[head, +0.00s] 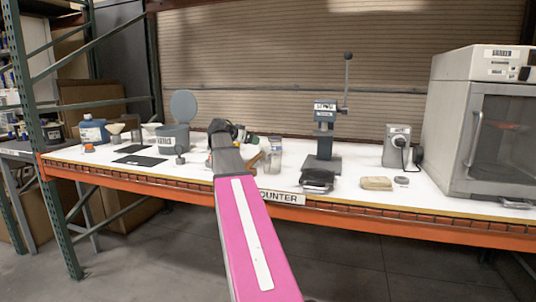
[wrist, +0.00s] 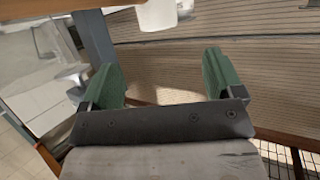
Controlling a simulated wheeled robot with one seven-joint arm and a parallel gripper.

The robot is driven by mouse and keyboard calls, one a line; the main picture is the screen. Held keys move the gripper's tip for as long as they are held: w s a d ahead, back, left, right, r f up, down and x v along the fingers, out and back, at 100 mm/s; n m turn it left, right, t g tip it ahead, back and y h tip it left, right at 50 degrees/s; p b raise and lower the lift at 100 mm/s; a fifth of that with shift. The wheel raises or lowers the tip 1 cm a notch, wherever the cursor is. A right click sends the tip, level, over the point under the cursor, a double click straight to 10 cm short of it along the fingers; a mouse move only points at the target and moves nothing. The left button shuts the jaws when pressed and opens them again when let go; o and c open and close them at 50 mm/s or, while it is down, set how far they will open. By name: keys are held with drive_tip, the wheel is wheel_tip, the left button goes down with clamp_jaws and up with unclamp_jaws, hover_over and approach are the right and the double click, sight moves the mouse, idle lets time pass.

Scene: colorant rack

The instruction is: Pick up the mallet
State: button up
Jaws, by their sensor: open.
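I cannot make out the mallet for certain in either view; my arm hides part of the counter in the head view. My gripper (head: 245,137) is at the far end of my pink arm, over the middle-left of the counter. In the wrist view my gripper (wrist: 164,75) shows two green fingers spread wide apart, with nothing between them. Beyond the fingers is the slatted wall, tilted in the picture.
The white counter (head: 350,167) holds a grey lidded pot (head: 172,138), clear jar (head: 273,155), lever press (head: 324,140), tan block (head: 376,183) and large oven (head: 485,130). A white cylindrical thing (wrist: 157,15) shows at the wrist view's top. Floor in front is clear.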

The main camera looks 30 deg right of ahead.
sight(264, 142)
drive_tip(key=x, duration=0.4)
drive_tip(key=shift+w+d+f, duration=0.1)
drive_tip(key=shift+d, duration=0.1)
drive_tip(key=shift+x, duration=3)
drive_tip(key=shift+f, duration=0.1)
drive_tip(key=c, duration=1.2)
drive_tip(key=shift+r, duration=0.45)
wheel_tip(264, 142, up, 4)
drive_tip(key=shift+w+a+f, duration=0.1)
drive_tip(key=shift+w+f, duration=0.05)
drive_tip(key=w+a+r, duration=0.6)
drive_tip(key=w, duration=0.3)
drive_tip(key=shift+w+r, duration=0.2)
